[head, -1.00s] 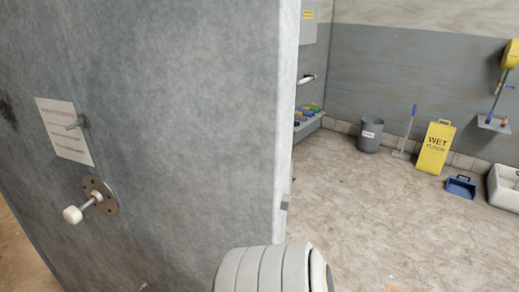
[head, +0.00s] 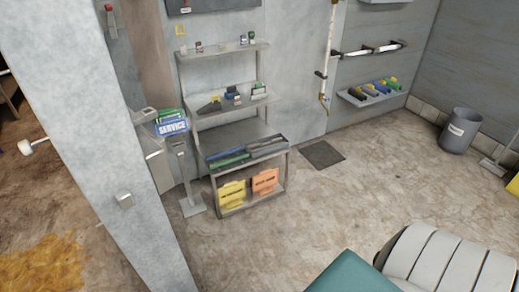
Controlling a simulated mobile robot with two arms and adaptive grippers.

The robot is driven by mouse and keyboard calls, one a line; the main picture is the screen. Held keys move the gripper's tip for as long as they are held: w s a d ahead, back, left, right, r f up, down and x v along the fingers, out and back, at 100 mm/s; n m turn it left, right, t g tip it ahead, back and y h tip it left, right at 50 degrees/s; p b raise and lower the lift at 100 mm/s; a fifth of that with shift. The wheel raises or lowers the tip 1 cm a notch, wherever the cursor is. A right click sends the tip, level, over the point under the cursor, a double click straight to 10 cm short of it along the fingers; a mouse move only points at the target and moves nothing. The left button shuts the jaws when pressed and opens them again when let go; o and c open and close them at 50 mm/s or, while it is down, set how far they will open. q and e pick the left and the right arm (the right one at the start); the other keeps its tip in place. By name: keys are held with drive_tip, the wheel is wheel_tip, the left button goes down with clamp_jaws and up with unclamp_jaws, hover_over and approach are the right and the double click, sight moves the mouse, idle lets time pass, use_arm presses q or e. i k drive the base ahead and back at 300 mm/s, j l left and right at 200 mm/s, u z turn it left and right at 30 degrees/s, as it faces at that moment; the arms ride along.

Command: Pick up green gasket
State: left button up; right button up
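A grey metal shelf unit (head: 190,84) stands against the far wall, left of the middle in the head view. Long strips lie on its lower worktop. One of them, at the front left, looks green (head: 229,161) and may be the green gasket; it is too small to be sure. Blue and dark strips (head: 262,143) lie beside it. Neither of my grippers is in view, so I cannot see whether they hold anything.
A stand with a blue SERVICE bin (head: 172,127) is left of the shelf. Yellow (head: 232,193) and orange (head: 265,181) signs sit below. A grey bucket (head: 460,131) stands right. The floor before the shelf is clear.

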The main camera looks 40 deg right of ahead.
sight(229, 160)
drive_tip(key=i+l+z, duration=0.1)
drive_tip(key=l, duration=0.35)
drive_tip(key=i+l+z, duration=0.1)
drive_tip(key=i+l, duration=0.15)
drive_tip(key=l, duration=0.15)
drive_tip(key=i+l+z, duration=0.1)
drive_tip(key=l, duration=0.35)
drive_tip(key=i+l+z, duration=0.1)
drive_tip(key=i+l, duration=0.2)
drive_tip(key=l, duration=0.1)
